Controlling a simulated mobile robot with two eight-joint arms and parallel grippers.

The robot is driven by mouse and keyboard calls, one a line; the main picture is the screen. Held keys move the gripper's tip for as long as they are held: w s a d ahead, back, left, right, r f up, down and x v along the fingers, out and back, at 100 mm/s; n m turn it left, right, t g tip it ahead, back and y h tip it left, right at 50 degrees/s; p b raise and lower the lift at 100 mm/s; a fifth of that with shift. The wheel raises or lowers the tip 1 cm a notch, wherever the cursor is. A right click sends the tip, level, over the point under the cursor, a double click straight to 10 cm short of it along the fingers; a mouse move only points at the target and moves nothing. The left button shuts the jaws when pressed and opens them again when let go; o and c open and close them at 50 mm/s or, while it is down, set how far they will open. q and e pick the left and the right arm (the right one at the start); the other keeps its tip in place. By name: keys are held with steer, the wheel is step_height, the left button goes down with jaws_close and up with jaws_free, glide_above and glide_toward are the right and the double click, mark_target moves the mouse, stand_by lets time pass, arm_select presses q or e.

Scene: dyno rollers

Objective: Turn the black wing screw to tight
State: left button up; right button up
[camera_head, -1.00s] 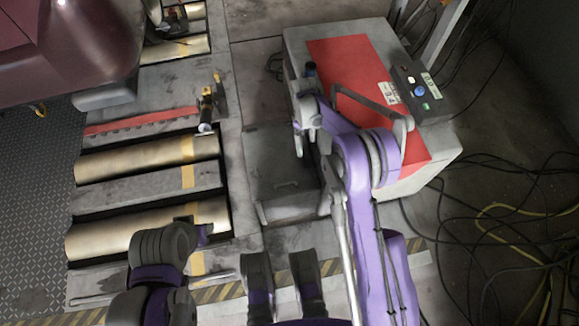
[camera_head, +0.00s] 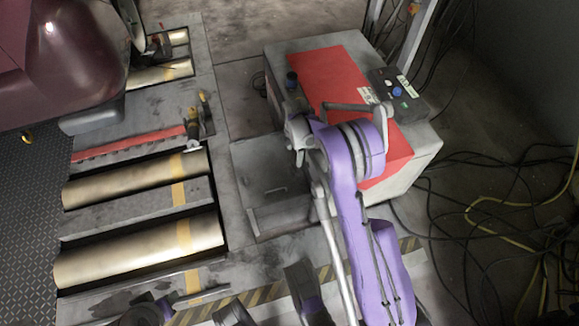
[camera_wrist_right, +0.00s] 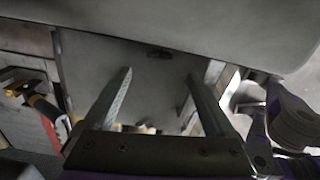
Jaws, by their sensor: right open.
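I cannot clearly make out a black wing screw. A dark upright knob (camera_head: 292,80) stands at the left edge of the red-topped cabinet (camera_head: 425,155), above my right gripper in the head view; its shape is too small to tell. In the right wrist view a small dark fitting (camera_wrist_right: 160,52) sits on a grey surface beyond the fingertips; I cannot tell what it is. My right gripper (camera_head: 297,140) is beside the cabinet's left side. Its two fingers (camera_wrist_right: 158,78) are apart with nothing between them in the wrist view. My left gripper is not in view.
A control box (camera_head: 400,92) with a blue button sits on the cabinet's right. Metal rollers (camera_head: 135,178) and a yellow-handled fitting (camera_head: 193,125) are to the left, below a dark red vehicle (camera_head: 60,50). Loose cables (camera_head: 470,205) cover the right floor.

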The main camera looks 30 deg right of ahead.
mark_target(294, 169)
step_height(294, 169, down, 8)
steer(key=shift+f+b, duration=0.2)
steer(key=shift+b, duration=0.8)
steer(key=c, duration=1.4)
steer(key=shift+m+p, duration=0.3)
steer(key=shift+m, duration=0.5)
steer(key=o, duration=1.4)
